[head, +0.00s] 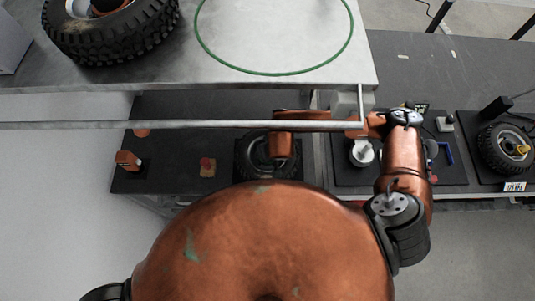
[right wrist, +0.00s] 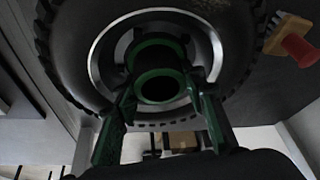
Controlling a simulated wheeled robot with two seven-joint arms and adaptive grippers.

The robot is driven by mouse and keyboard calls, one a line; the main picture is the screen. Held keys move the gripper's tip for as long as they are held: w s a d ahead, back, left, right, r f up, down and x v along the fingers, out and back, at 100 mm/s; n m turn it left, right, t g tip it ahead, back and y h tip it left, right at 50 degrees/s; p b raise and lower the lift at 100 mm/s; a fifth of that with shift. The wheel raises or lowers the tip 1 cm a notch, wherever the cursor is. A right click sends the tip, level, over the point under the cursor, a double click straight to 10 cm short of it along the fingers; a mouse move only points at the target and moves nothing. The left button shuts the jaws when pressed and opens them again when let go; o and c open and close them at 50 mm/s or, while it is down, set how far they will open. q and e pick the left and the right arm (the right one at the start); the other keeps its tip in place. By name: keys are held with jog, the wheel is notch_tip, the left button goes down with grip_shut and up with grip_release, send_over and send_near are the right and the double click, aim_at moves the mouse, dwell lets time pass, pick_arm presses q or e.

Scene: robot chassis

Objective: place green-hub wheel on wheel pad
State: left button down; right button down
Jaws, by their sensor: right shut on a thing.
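The green-hub wheel (right wrist: 75,65) fills the upper part of the right wrist view, with a black tyre, a pale rim and a green hub (right wrist: 158,55). My right gripper (right wrist: 160,92) has its green fingers on either side of the hub, shut on it. In the head view the wheel (head: 250,168) is on the dark lower bench, partly hidden by my right arm, which also hides the gripper. A green circle (head: 275,74) is marked on the light metal table at the top; whether it is the wheel pad I cannot tell. My left gripper is not in view.
A wheel with an orange hub (head: 110,45) lies left of the circle. A yellow-hub wheel (head: 490,150) is at the far right. A red knob-like item (head: 207,164) and an orange block (head: 127,160) stand on the bench. The circle's inside is clear.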

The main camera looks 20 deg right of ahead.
aim_at(272, 164)
jog(key=shift+p+x, duration=0.5)
jog(key=shift+x, duration=1.45)
jog(key=c, duration=1.2)
grip_release()
jog(key=shift+s+d+f, duration=0.2)
jog(key=shift+s+f, duration=0.05)
jog(key=shift+s, duration=0.1)
jog(key=shift+r, duration=0.15)
jog(key=b+v, duration=0.1)
jog(key=v, duration=1)
jog(key=shift+s+r, duration=0.2)
jog(key=shift+r, duration=0.15)
